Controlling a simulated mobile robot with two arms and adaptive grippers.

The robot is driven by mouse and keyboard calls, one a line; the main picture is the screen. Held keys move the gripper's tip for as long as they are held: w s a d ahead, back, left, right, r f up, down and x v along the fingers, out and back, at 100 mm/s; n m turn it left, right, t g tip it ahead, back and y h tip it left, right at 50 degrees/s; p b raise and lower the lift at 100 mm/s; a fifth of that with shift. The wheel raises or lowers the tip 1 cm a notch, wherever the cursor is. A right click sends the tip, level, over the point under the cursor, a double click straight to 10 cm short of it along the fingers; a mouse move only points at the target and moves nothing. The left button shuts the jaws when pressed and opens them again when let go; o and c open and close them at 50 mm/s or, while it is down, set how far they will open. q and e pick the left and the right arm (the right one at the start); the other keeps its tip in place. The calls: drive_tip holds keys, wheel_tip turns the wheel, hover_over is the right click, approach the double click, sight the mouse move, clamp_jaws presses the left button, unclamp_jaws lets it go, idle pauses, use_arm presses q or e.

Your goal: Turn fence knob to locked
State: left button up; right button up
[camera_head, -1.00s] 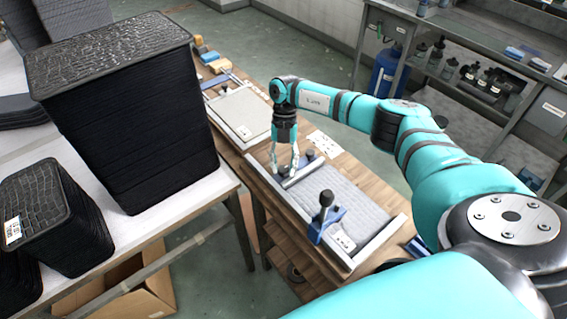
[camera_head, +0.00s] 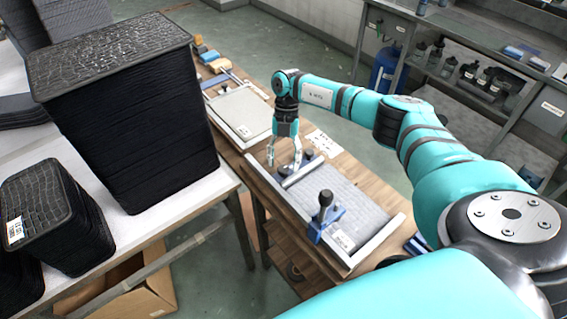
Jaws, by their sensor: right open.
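A tray jig (camera_head: 386,238) with a grey panel (camera_head: 348,200) lies on the wooden bench. A silver fence bar (camera_head: 303,172) crosses its far end, with a small dark round knob (camera_head: 309,154) beside it. A black upright handle (camera_head: 326,199) on a blue clamp stands at the jig's near side. My right gripper (camera_head: 284,164) points down at the far left end of the fence, its fingers spread and nothing between them. I cannot tell whether a fingertip touches the bar, nor which way the knob is set. My left gripper is not in view.
A second jig (camera_head: 240,112) lies farther back on the bench. Tall stacks of black textured panels (camera_head: 125,110) stand on the white table at left. A grey shelf (camera_head: 470,80) with bottles stands at the back right.

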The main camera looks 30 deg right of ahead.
drive_tip(key=v, duration=1)
drive_tip(key=shift+r, duration=0.2)
drive_tip(key=shift+f, duration=0.1)
